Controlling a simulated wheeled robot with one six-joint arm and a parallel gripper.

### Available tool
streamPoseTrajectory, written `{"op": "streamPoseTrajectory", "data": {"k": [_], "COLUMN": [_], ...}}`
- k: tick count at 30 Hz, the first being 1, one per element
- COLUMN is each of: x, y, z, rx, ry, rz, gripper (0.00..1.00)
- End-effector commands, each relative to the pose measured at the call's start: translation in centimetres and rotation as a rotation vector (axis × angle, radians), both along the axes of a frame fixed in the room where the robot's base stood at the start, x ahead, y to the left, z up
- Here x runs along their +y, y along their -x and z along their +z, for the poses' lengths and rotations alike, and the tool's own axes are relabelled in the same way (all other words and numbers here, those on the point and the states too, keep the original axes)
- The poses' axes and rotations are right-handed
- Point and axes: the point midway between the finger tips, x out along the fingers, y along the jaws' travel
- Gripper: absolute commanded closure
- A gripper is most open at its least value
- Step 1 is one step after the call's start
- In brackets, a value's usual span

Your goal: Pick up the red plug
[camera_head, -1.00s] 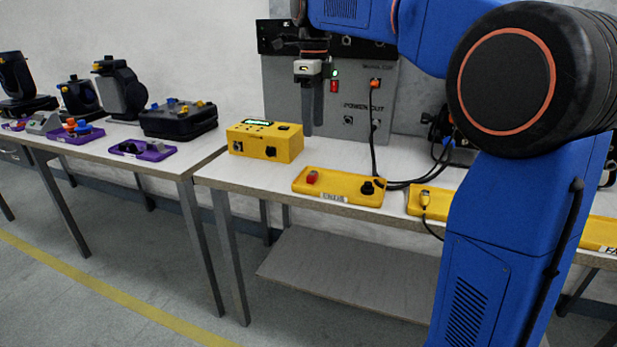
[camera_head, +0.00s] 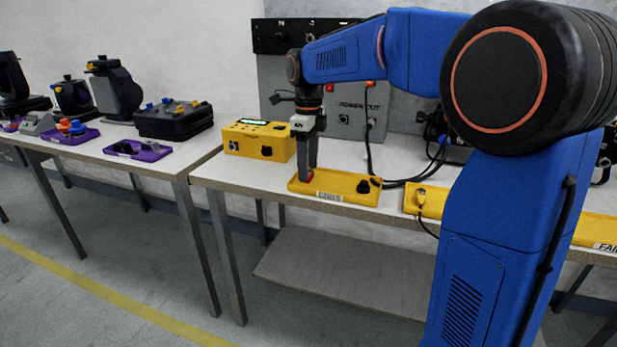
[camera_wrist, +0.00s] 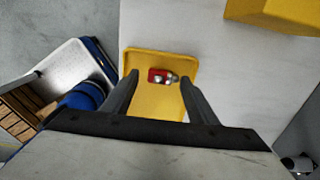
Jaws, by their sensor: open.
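The red plug (camera_wrist: 155,75) lies on a yellow tray (camera_wrist: 158,60) in the wrist view, with a silvery metal part at its right side. My gripper (camera_wrist: 159,78) is open, with one finger on each side of the plug in that view. The plug shows between the fingertips, apart from both. In the head view my gripper (camera_head: 308,178) points down over the left part of the yellow tray (camera_head: 337,190). Only a bit of the red plug (camera_head: 311,181) shows there, mostly hidden by the fingers. How far the fingertips are above the tray is hard to tell.
A yellow box (camera_head: 255,140) with a display stands left of my gripper. A black knob (camera_head: 363,187) sits on the same tray. Another yellow tray (camera_head: 428,203) with a cable lies to the right. The grey panel (camera_head: 345,115) stands behind, with black cables hanging.

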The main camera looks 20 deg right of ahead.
Motion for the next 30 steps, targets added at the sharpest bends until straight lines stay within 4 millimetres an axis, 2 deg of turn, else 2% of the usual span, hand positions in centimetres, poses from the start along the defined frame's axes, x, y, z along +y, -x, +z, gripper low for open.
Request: {"op": "streamPoseTrajectory", "data": {"k": [4,12,13,17,26,30], "x": [0.0,0.0,0.0,0.0,0.0,0.0], "y": [0.0,0.0,0.0,0.0,0.0,-0.1], "z": [-1.4,-1.6,-1.6,-1.6,-1.5,-0.3], "rx": [0.000,0.000,0.000,0.000,-0.001,-0.003], "ry": [0.000,0.000,0.000,0.000,0.000,0.000], "rz": [0.000,0.000,0.000,0.000,0.000,0.000], "gripper": [0.47,0.47,0.52,0.83,0.83,0.83]}}
